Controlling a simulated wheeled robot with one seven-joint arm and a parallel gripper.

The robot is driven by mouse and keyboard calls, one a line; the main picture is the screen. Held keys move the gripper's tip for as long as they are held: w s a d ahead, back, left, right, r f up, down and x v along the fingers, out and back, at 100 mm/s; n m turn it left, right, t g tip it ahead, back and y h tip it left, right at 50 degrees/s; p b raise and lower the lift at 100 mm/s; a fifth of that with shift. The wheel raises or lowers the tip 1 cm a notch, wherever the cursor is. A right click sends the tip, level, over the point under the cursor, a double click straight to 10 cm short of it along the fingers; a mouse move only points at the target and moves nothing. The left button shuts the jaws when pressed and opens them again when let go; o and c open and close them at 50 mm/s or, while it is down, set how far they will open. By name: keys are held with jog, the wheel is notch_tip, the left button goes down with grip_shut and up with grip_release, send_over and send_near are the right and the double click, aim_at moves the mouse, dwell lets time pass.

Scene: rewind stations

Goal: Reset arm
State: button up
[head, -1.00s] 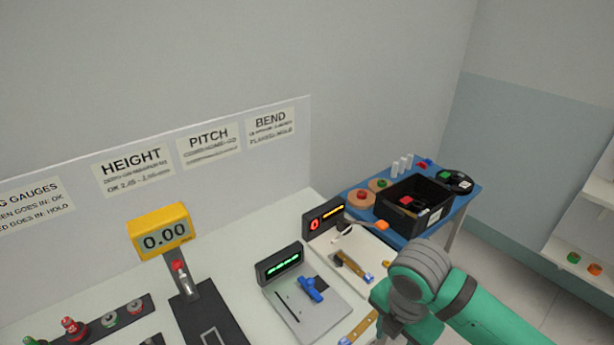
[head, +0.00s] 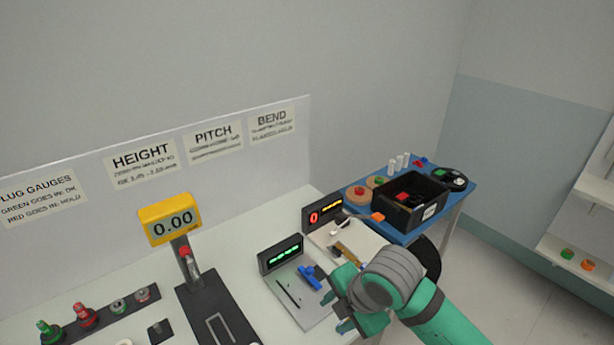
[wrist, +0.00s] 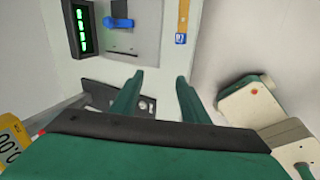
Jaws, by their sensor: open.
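My green arm reaches in from the lower right in the head view. My gripper (head: 336,312) is beside the pitch fixture, a grey plate (head: 300,312) with a blue clamp (head: 309,277) and a green-lit display (head: 281,255). In the wrist view my gripper (wrist: 160,82) has its two green fingers apart with nothing between them. The blue clamp (wrist: 118,21) and the green-lit display (wrist: 82,28) lie beyond the fingertips there.
A yellow height gauge (head: 171,220) reading 0.00 stands to the left. Plug gauges (head: 85,314) sit in a dark rack at lower left. A red-lit display (head: 322,214) stands behind the fixture. A black bin (head: 437,207) is on a blue table to the right.

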jog(key=w+a+r+m+t+y, duration=0.4)
jog(key=a+r+m+t, duration=0.15)
jog(key=a, duration=0.45)
jog(key=w+a+r+m+t+y, duration=0.4)
jog(key=a+r+m+y, duration=0.15)
jog(key=a, duration=0.45)
jog(key=s+d+f+m+t+h, duration=0.1)
jog(key=s+d+f+m+h, duration=0.1)
jog(key=s+f+m+h, duration=0.2)
jog(key=s+d+f+m+t+h, duration=0.1)
jog(key=s+d+f+m+h, duration=0.1)
jog(key=s+f+m, duration=0.4)
jog(key=s+d+f+m+t+h, duration=0.2)
jog(key=s+f+m+h, duration=0.3)
jog(key=f, duration=0.4)
jog(key=shift+s+d+f+m+h, duration=0.1)
jog(key=shift+s+d+m+h, duration=0.15)
jog(key=shift+s+m+h, duration=0.15)
jog(key=s+d+f+n+g, duration=0.1)
jog(key=s+d+f, duration=0.1)
jog(key=s, duration=0.9)
jog(key=s+d+f+n, duration=0.1)
jog(key=s+d, duration=0.4)
jog(key=s, duration=0.5)
jog(key=shift+s+f+g, duration=0.35)
jog(key=shift+s+f, duration=0.05)
jog(key=shift+f, duration=0.25)
jog(key=shift+s+h, duration=0.1)
jog(key=shift+h, duration=0.15)
